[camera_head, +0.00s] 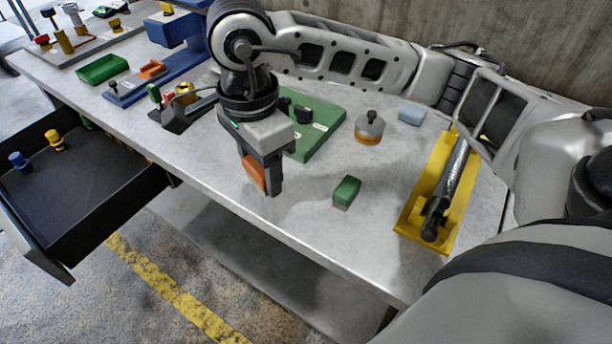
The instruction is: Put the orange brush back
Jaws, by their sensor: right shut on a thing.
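My right gripper (262,178) is above the front part of the grey workbench, left of the green block. It points down and is shut on the orange brush (253,172). The brush shows as an orange block between the fingers, and part of it is hidden by them. I cannot tell whether its lower end touches the bench. My left gripper is not in view.
A green block (346,192) and a round orange-and-grey container (369,128) stand on the workbench (300,215). A yellow holder (420,205) with a dark cylinder is at right. A green board (318,138) lies behind the gripper. An open black drawer (85,190) juts out at left.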

